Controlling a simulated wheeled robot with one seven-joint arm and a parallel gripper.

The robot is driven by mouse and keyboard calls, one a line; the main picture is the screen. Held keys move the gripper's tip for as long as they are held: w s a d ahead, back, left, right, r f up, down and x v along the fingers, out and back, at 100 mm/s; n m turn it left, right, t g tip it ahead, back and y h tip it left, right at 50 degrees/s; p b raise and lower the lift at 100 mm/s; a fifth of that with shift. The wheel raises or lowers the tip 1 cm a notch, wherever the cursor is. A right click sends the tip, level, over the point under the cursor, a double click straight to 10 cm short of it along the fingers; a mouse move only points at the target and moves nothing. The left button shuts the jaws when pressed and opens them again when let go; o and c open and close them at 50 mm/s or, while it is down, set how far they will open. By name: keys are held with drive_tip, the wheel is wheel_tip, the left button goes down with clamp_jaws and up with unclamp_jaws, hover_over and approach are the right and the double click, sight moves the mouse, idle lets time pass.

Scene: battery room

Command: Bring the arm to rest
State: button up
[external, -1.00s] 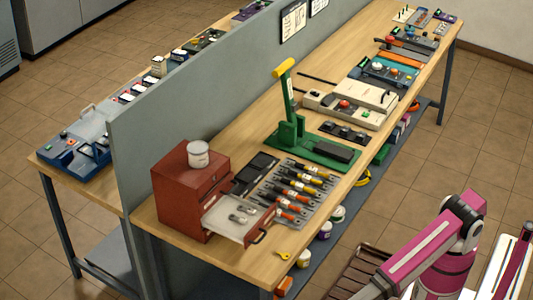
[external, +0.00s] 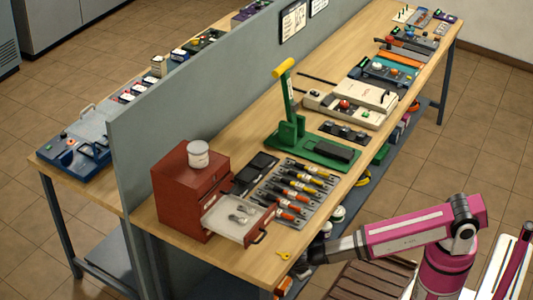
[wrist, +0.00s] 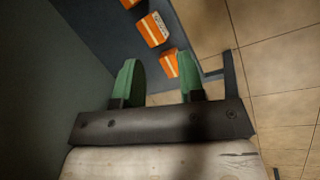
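My arm is magenta and pale grey, and it stretches leftward from the lower right in the external view. My gripper (external: 301,264) is at the arm's dark far end, beside the workbench's front edge, and looks small there. In the wrist view my gripper (wrist: 160,78) shows two green fingers standing apart, with nothing held between them. Beyond the fingers are orange boxes (wrist: 152,29) with white labels on a dark shelf (wrist: 197,25).
The workbench (external: 232,255) holds a red drawer cabinet (external: 180,205) with its drawer (external: 236,220) pulled out. A yellow key (external: 283,254) lies near the edge, close to my gripper. A brown slatted surface (external: 365,281) is below my arm. Tiled floor (external: 480,140) is open at right.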

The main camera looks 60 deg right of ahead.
drive_tip(key=s+d+r+m+g+y, duration=0.1)
drive_tip(key=d+m, duration=0.5)
drive_tip(key=d, duration=0.7)
drive_tip(key=s+d+r+m+g+y, duration=0.1)
drive_tip(key=d+m+y, duration=0.1)
drive_tip(key=d+m, duration=0.5)
drive_tip(key=d, duration=0.6)
drive_tip(key=shift+s+d+r, duration=0.2)
drive_tip(key=shift+d+r, duration=0.15)
drive_tip(key=shift+d, duration=0.05)
